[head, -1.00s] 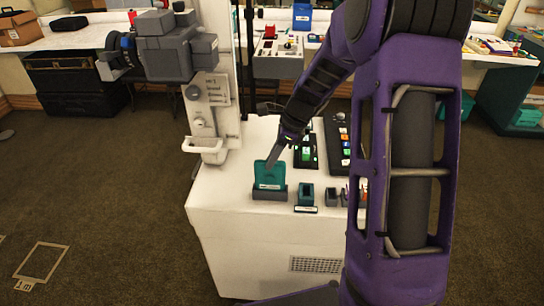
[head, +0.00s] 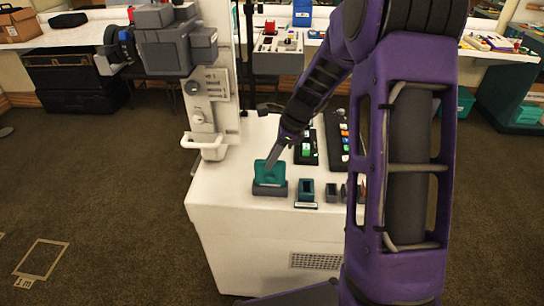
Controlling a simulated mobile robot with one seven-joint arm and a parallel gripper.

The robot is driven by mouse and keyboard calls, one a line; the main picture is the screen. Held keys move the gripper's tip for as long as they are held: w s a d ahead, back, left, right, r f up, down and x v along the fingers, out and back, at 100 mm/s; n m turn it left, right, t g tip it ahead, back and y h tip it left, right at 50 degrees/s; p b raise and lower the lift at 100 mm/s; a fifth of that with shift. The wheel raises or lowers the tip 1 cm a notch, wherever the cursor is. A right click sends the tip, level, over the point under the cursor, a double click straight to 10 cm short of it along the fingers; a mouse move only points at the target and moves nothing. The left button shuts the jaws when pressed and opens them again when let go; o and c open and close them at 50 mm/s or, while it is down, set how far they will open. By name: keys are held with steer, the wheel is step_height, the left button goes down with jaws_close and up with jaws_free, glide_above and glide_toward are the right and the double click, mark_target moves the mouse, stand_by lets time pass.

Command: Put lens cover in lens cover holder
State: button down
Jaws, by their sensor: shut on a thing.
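The lens cover (head: 262,177) is a thin teal plate, standing upright, slightly tilted. Its lower edge meets the top of the dark grey lens cover holder (head: 270,190) at the left front of the white cabinet top. I cannot tell how deep it sits in the slot. My gripper (head: 271,168) reaches down from the upper right and is shut on the upper part of the cover. The fingertips are small and partly hide the plate.
To the right of the holder stand a small teal holder (head: 305,190) and grey blocks (head: 331,192). Dark button panels (head: 306,149) lie behind. A white column (head: 208,112) carrying a grey camera (head: 163,45) rises at the back left. The cabinet top (head: 226,186) is bare left of the holder.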

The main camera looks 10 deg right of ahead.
steer(key=shift+f, duration=0.25)
steer(key=c, duration=0.7)
jaws_free()
step_height(320, 180, up, 7)
steer(key=p, duration=0.6)
stand_by(0.6)
